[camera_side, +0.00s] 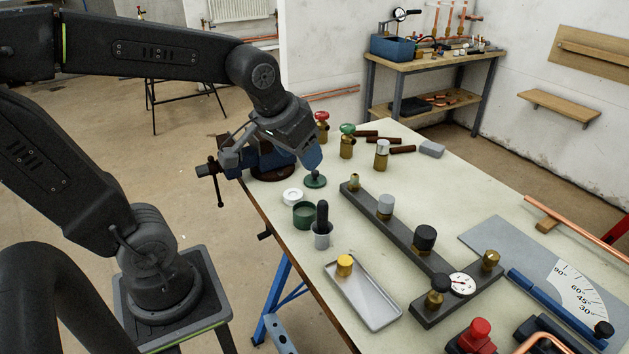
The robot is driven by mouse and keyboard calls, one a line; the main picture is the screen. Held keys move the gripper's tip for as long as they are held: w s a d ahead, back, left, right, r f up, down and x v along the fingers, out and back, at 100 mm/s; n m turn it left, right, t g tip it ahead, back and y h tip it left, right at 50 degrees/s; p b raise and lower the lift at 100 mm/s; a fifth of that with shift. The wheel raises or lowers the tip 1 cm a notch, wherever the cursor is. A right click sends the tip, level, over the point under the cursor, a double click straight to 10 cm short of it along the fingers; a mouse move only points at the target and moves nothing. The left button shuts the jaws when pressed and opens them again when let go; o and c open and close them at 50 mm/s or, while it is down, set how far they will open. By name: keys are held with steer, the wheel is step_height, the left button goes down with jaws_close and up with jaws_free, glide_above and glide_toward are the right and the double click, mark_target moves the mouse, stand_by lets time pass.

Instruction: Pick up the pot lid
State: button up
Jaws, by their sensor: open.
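The green pot lid (315,182) lies flat on the workbench near its left edge, with a small dark knob on top. My gripper (313,166) is directly above the lid, its fingertips close to the knob. It is open; whether the fingers touch or straddle the knob cannot be told from this view. A small green pot (304,213) stands open on the bench, just in front of the lid.
A blue vise (262,160) is behind my gripper. Brass valves (347,142) stand at the back; a long dark manifold (405,235) lies to the right.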

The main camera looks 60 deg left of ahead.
steer(key=w+a+f+n+g+y, duration=0.1)
steer(key=w+a+f+n, duration=0.3)
steer(key=w+a, duration=0.5)
steer(key=n, duration=0.2)
glide_toward(315, 171)
steer(key=f, duration=0.1)
steer(key=w+f, duration=0.1)
steer(key=shift+w+a+f+g+y, duration=0.15)
steer(key=shift+w+f+g+y, duration=0.05)
steer(key=shift+f+g+y, duration=0.2)
steer(key=shift+x, duration=3.1)
steer(key=c, duration=1)
